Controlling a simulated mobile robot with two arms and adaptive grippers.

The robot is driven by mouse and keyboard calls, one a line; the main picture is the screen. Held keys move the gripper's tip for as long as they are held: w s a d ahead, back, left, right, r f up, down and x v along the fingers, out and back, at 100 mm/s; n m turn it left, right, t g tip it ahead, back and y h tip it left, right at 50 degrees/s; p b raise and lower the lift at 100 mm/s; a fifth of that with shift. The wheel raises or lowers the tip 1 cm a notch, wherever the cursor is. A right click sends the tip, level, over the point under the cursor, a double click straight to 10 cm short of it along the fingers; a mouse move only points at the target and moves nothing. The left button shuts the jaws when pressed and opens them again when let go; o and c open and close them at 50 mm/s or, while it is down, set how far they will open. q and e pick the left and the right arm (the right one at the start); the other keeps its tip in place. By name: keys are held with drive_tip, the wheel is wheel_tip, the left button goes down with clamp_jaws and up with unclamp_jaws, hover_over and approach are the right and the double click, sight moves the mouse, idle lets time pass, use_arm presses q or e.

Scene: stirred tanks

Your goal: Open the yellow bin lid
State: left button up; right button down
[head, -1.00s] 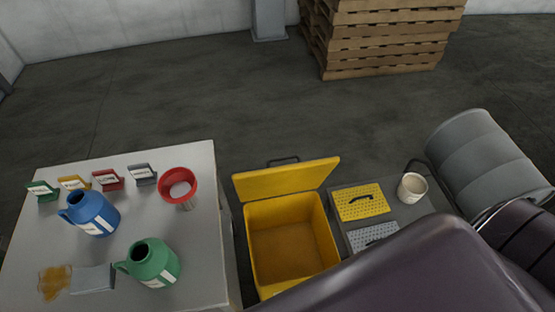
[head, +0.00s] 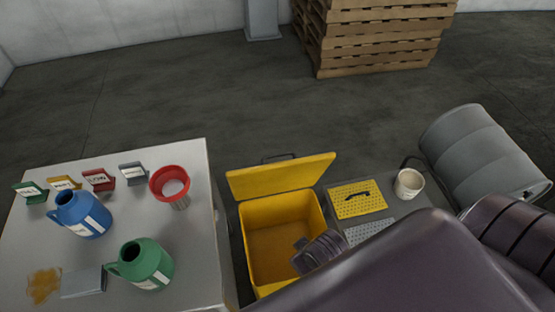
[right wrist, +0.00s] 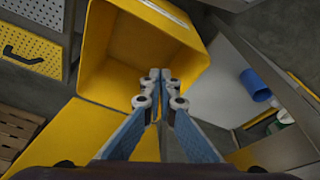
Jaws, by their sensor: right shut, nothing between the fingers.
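The yellow bin (head: 245,256) stands on the floor beside the white table. Its yellow lid (head: 282,177) is raised and tilted back at the far side, so the bin is open and looks empty. In the right wrist view the bin's wall (right wrist: 92,50) and the lid (right wrist: 70,130) also show. My right gripper (right wrist: 160,78) is shut and empty, its fingertips over the bin's opening. In the head view part of my right arm's end covers the bin's front right inside; the fingertips cannot be made out there. My left gripper is not in view.
The white table (head: 215,240) at left holds a blue jug (head: 84,216), a green jug (head: 145,262), a red funnel (head: 170,184) and small signs. Right of the bin are a yellow perforated panel (head: 350,208), a cup (head: 409,184) and a grey drum (head: 480,150). Pallets stand behind.

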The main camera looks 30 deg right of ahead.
drive_tip(key=w+a+r+n+t+y, duration=0.1)
drive_tip(key=w+a+r+n, duration=0.1)
drive_tip(key=r, duration=0.4)
drive_tip(key=w+a+r+n, duration=0.1)
drive_tip(key=w+r+n, duration=0.15)
drive_tip(key=r, duration=0.35)
wheel_tip(320, 180, up, 11)
drive_tip(key=n+h, duration=0.2)
drive_tip(key=n, duration=2.4)
hover_over(277, 174)
drive_tip(key=s, duration=0.2)
drive_tip(key=shift+w+d+r+b, duration=0.15)
drive_tip(key=shift+r+b, duration=0.05)
drive_tip(key=shift+b, duration=0.1)
drive_tip(key=shift+n, duration=0.25)
drive_tip(key=x, duration=1)
drive_tip(key=shift+d+p, duration=0.1)
drive_tip(key=shift+p, duration=0.25)
